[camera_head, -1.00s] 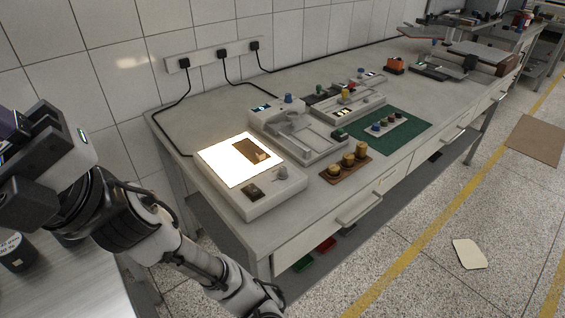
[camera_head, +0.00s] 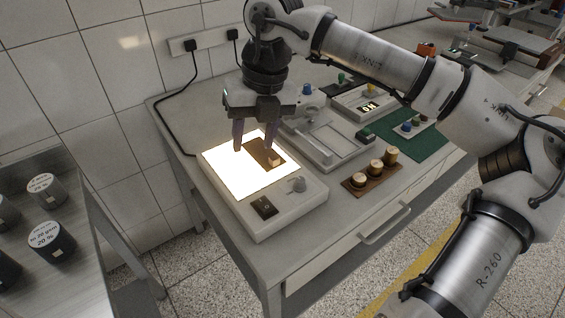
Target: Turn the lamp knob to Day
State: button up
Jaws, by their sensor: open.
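The lamp is a white box (camera_head: 265,225) with a brightly lit panel (camera_head: 226,173) on top, standing at the near left end of the bench. A small grey knob (camera_head: 298,185) is on its front strip, to the right of a dark switch or display (camera_head: 264,207). The lettering around the knob is too small to read. My gripper (camera_head: 255,152) points down above the lit panel, behind and left of the knob. Its two dark fingers are apart with nothing seen between them. A brown piece (camera_head: 262,152) with a small light block (camera_head: 274,160) lies on the panel.
A white device with a tray (camera_head: 318,140) stands right of the lamp. Several brass weights sit in a brown holder (camera_head: 359,187). A green mat (camera_head: 436,143) lies further right. Dark canisters (camera_head: 52,242) stand on a side table (camera_head: 85,215) at left. Wall sockets (camera_head: 203,42) are behind.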

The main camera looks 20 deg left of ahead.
aim_at(300, 179)
jog(key=w+d+m+t+h, duration=0.1)
jog(key=w+d+m+h, duration=0.2)
jog(key=w+d, duration=0.3)
jog(key=f, duration=0.4)
jog(key=f+p, duration=0.1)
jog(key=f, duration=0.3)
jog(key=d+f+p, duration=0.1)
jog(key=f, duration=0.4)
jog(key=shift+s+d, duration=0.1)
jog(key=shift+s, duration=0.1)
grip_shut()
